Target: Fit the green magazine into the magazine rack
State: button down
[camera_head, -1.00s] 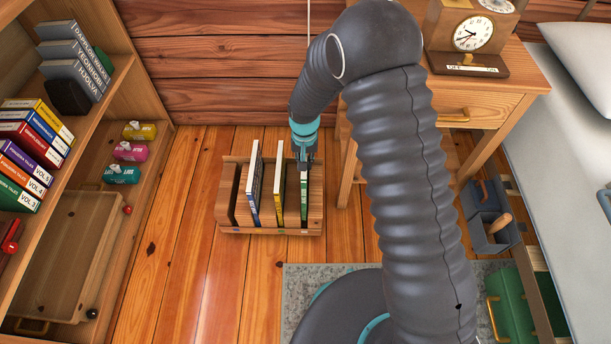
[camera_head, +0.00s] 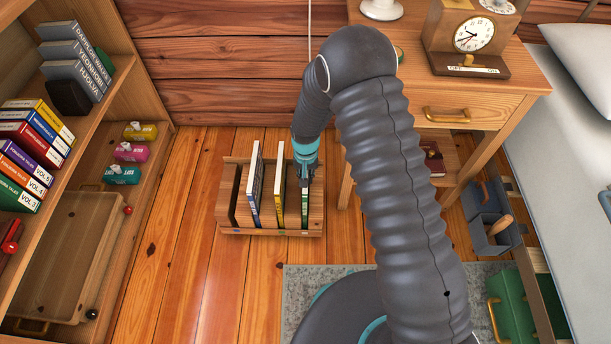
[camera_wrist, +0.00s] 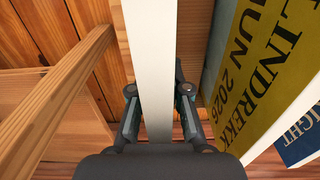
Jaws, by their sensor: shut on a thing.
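The wooden magazine rack (camera_head: 232,231) stands on the floor. The green magazine (camera_head: 304,208) is upright in its right part, its lower end down among the slats. My gripper (camera_head: 306,178) is shut on its upper part and hides some of it. In the wrist view my gripper (camera_wrist: 157,108) has one finger on each side of the magazine's pale edge (camera_wrist: 151,50). Whether the magazine rests on the rack's bottom is hidden.
A yellow-covered magazine (camera_wrist: 262,60) stands close beside the held one, with a blue-and-white one (camera_head: 255,180) further left in the rack. The desk (camera_head: 344,185) leg is just right of the rack. A bookshelf (camera_head: 160,160) fills the left side.

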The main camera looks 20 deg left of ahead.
jog(key=c, duration=1.1)
grip_release()
jog(key=shift+c, duration=0.2)
notch_tip(320, 180, up, 12)
jog(key=shift+r, duration=0.1)
jog(key=shift+s, duration=0.1)
jog(key=s+d+r+m+t, duration=0.1)
jog(key=s+d+r+t, duration=0.1)
jog(key=s+d+r, duration=0.5)
jog(key=s+d+r+t, duration=0.1)
jog(key=s+d+r, duration=0.6)
jog(key=d+r, duration=0.7)
jog(key=s+d+r+m+t, duration=0.1)
jog(key=s+d+r+t, duration=0.1)
jog(key=s+d+r, duration=0.5)
jog(key=d+r, duration=0.3)
jog(key=shift+s+d+r+m+t, duration=0.15)
jog(key=shift+s+r+m+t, duration=0.05)
jog(key=shift+s+m+t, duration=0.1)
